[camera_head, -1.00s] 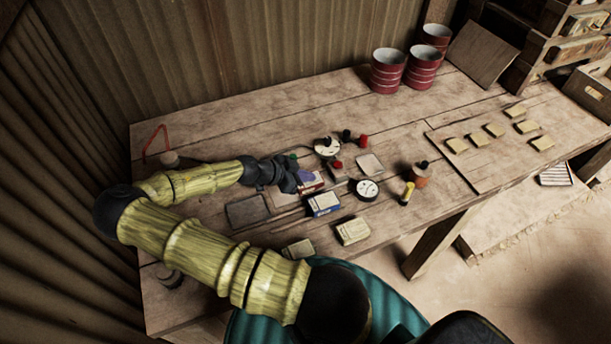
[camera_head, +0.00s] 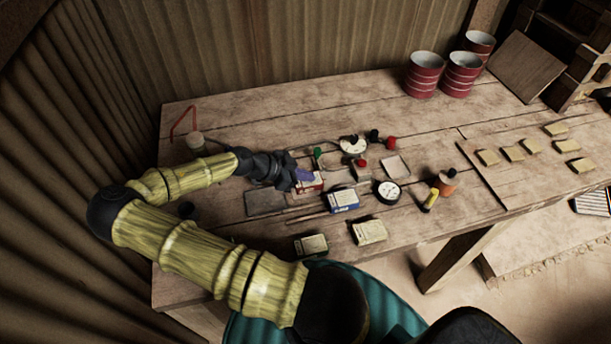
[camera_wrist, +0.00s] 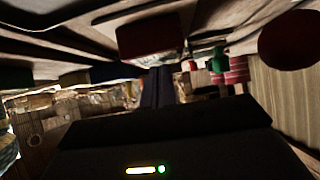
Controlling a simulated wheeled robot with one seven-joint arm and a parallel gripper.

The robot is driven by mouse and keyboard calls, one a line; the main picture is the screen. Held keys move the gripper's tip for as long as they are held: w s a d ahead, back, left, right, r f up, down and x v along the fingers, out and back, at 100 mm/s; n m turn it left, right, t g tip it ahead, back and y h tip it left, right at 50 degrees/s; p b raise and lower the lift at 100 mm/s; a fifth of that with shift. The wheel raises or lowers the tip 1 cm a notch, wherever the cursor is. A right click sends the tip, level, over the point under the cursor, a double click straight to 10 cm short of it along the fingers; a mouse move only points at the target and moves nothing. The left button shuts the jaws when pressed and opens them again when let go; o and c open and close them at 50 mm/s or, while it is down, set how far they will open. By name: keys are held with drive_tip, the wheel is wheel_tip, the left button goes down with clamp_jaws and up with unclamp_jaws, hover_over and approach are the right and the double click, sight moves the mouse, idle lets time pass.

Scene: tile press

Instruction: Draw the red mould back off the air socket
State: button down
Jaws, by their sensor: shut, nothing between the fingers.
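The red mould (camera_head: 310,183) is a small red block with a pale edge, lying on the workbench just left of the blue-and-white block. In the wrist view a dark red block with a pale edge, seemingly the mould (camera_wrist: 150,35), shows just beyond the fingertips. My gripper (camera_head: 303,175) is low at the mould's left end and partly covers it. Its dark fingers (camera_wrist: 158,75) are together with nothing between them. Whether they touch the mould is unclear. The air socket cannot be made out for sure.
A blue-and-white block (camera_head: 343,201), a round gauge (camera_head: 388,191) and a red-knobbed metal part (camera_head: 361,174) stand close on the right. A flat grey plate (camera_head: 265,203) lies in front on the left. Red tins (camera_head: 424,76) stand at the back.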

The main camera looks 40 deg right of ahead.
drive_tip(key=shift+a+f, duration=0.2)
drive_tip(key=shift+f, duration=0.15)
drive_tip(key=shift+w+r+p, duration=0.1)
drive_tip(key=shift+r+p, duration=0.3)
drive_tip(key=shift+r, duration=0.3)
drive_tip(key=shift+d, duration=0.1)
drive_tip(key=b+v, duration=0.3)
drive_tip(key=v, duration=1.4)
drive_tip(key=shift+r, duration=0.2)
drive_tip(key=shift+w, duration=0.1)
